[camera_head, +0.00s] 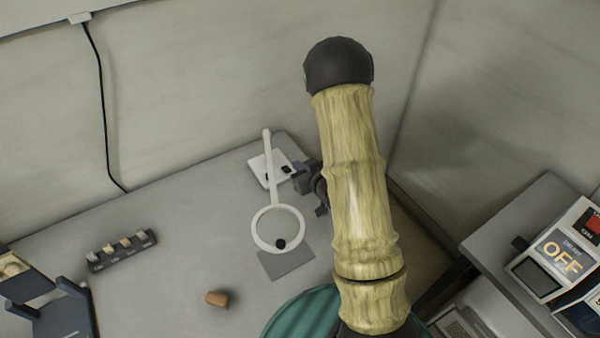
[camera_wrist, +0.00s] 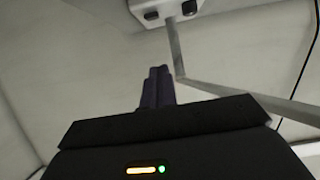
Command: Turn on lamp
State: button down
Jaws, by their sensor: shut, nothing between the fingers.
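The lamp is a white ring (camera_head: 256,226) on a long pale arm, with a white base (camera_head: 258,170) that carries dark parts. In the wrist view the base (camera_wrist: 150,12) is at the top edge, with a black switch-like part (camera_wrist: 189,7) on its right and a grey pole below. My gripper (camera_head: 292,170) is right beside the base in the head view, partly hidden by my arm. Its dark fingers (camera_wrist: 159,70) are shut and empty in the wrist view, pointing toward the base with a gap in the picture. I cannot tell whether they touch it or whether the lamp is lit.
A grey square pad (camera_head: 286,264) lies under the ring, with a small black ball-like thing (camera_head: 281,244) near it. A brown cylinder (camera_head: 217,298) and a dark rack of small pieces (camera_head: 121,250) are to the left. A machine marked OFF (camera_head: 562,256) stands right.

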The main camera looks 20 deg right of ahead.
jog(key=p, duration=0.1)
send_over(290, 172)
jog(key=s, duration=0.1)
jog(key=shift+s+a+f, duration=0.1)
jog(key=shift+a+f, duration=0.05)
jog(key=shift+f, duration=0.4)
jog(key=shift+s+a+f, duration=0.1)
jog(key=shift+f, duration=0.45)
notch_tip(290, 172, down, 3)
jog(key=shift+r, duration=0.1)
jog(key=shift+f+p, duration=0.35)
jog(key=shift+f, duration=0.35)
jog(key=shift+s+f+b, duration=0.1)
jog(key=shift+f+b, duration=0.35)
jog(key=shift+b, duration=0.15)
jog(key=shift+d, duration=0.1)
jog(key=shift+r, duration=0.1)
jog(key=shift+r+p, duration=0.5)
jog(key=shift+r, duration=0.3)
